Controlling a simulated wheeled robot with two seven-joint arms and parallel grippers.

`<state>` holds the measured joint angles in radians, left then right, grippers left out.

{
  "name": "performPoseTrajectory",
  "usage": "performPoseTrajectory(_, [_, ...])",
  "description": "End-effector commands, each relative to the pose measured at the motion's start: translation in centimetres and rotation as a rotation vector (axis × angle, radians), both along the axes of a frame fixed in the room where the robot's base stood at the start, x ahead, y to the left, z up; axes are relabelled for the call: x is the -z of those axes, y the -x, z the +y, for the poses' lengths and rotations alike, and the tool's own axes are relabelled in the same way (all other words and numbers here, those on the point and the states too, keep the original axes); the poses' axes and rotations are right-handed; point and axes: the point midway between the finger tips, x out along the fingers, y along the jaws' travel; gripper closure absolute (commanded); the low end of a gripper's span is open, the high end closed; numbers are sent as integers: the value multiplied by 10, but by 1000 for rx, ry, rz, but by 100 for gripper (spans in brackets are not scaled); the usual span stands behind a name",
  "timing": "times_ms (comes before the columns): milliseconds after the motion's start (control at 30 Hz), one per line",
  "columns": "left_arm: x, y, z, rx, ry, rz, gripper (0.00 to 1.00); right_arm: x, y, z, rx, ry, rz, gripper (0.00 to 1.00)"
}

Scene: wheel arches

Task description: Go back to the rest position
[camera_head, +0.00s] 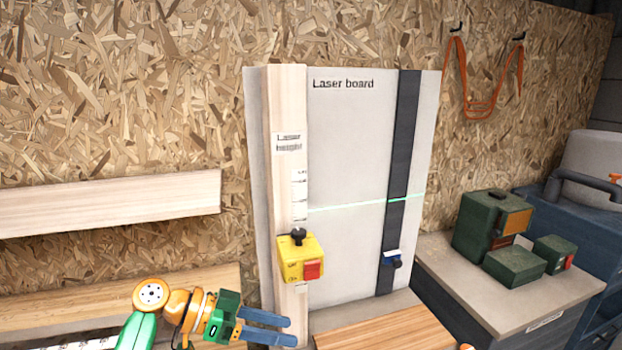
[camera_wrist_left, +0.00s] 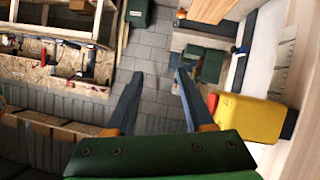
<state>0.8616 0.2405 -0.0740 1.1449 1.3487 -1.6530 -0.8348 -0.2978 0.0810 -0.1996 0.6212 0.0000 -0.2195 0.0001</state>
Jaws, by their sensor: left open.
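My left gripper (camera_head: 291,330) is in the lower middle of the head view, below the yellow laser box. Its two blue fingers point right and stand apart, with nothing between them. In the left wrist view the open fingers (camera_wrist_left: 155,78) show grey floor between them. The yellow laser box (camera_head: 300,258), with a red button and a black knob on top, sits on the wooden upright of the laser board (camera_head: 345,150). The box also shows at the right of the left wrist view (camera_wrist_left: 248,117), apart from the fingers. My right gripper is not in view.
A green laser line crosses the board to a dark strip (camera_head: 403,140) with a small blue clamp (camera_head: 390,259). Green cases (camera_head: 490,228) stand on a cabinet at right. Wooden shelves (camera_head: 110,200) are at left. A wooden top (camera_head: 385,330) lies below the board.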

Motion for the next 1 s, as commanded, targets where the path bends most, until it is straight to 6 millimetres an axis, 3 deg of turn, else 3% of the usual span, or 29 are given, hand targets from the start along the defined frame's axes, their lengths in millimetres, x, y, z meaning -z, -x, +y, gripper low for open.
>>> performPoseTrajectory(133, [91, 34, 6, -109, -204, 150, 47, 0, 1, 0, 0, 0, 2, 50])
performPoseTrajectory(200, [137, 61, 14, -197, -324, 226, 47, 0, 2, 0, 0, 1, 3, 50])
performPoseTrajectory(333, [192, 112, 34, -375, -500, 320, 47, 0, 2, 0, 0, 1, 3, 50])
performPoseTrajectory(433, [210, 144, 49, -496, -586, 360, 47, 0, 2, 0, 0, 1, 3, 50])
performPoseTrajectory(567, [218, 178, 67, -639, -662, 392, 47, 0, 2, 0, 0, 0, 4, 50])
performPoseTrajectory(900, [204, 242, 111, -965, -773, 427, 47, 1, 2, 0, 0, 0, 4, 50])
performPoseTrajectory(1000, [242, 235, 109, -951, -781, 440, 47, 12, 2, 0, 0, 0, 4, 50])
